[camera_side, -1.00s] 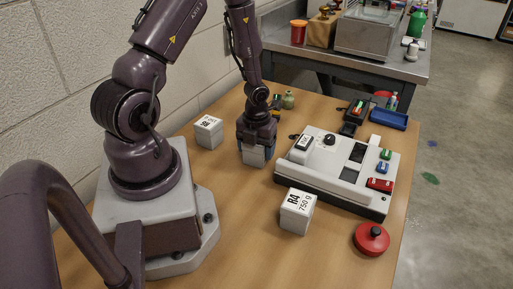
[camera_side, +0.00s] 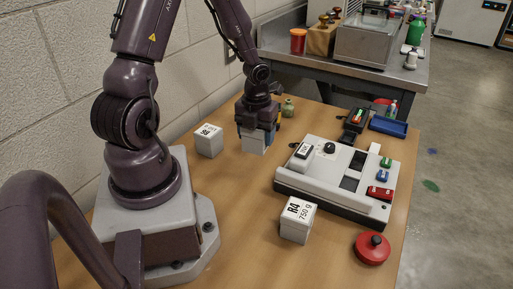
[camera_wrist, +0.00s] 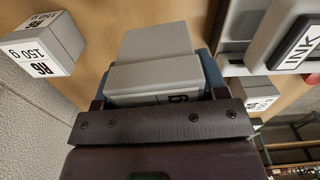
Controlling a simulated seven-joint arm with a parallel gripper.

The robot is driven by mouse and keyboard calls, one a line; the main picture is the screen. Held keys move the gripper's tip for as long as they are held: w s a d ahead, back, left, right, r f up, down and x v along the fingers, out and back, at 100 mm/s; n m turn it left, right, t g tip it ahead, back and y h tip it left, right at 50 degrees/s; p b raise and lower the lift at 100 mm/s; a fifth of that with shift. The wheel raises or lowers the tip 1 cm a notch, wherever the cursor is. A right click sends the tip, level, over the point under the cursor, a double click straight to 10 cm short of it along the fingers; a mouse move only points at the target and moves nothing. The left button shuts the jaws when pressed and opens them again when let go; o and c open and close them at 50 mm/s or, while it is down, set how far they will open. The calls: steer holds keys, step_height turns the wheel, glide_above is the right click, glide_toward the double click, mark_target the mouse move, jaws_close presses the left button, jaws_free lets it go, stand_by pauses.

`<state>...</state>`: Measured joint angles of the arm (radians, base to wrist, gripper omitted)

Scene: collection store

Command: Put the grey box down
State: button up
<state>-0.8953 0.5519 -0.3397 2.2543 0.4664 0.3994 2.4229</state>
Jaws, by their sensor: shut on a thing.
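The grey box (camera_side: 252,144) is between the fingers of my gripper (camera_side: 257,128), which is shut on it. In the wrist view the grey box (camera_wrist: 155,44) shows as pale grey blocks beyond the dark gripper bar; part of its label shows and the rest is hidden. The box hangs upright over the wooden table (camera_side: 235,195), between a white box and a console. I cannot tell whether its base touches the table.
A white box labelled R6 (camera_side: 209,140) stands left of my gripper. Another, labelled R4 (camera_side: 297,221), stands in front. The front middle is clear.

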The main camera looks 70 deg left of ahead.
steer(key=shift+s+a+r, duration=0.1)
steer(key=shift+a+r, duration=0.05)
steer(key=shift+r, duration=0.45)
steer(key=shift+a+r, duration=0.1)
steer(key=shift+r, duration=0.45)
steer(key=s+a+r+n, duration=0.4)
steer(key=s+a+n, duration=0.3)
steer(key=a+n, duration=0.65)
steer(key=w+a+f+n, duration=0.1)
steer(key=w+a+f, duration=0.1)
steer(key=f, duration=0.1)
steer(key=w+a+f+n, duration=0.1)
steer(key=w+a+f, duration=0.1)
steer(key=a+f, duration=0.1)
steer(key=w+a+f+n, duration=0.1)
steer(key=w+a+f, duration=0.2)
steer(key=shift+a+f, duration=0.15)
steer(key=shift+f, duration=0.2)
steer(key=shift+a+f, duration=0.15)
steer(key=shift+f, duration=0.15)
steer(key=shift+w+f, duration=0.1)
steer(key=shift+f, duration=1.45)
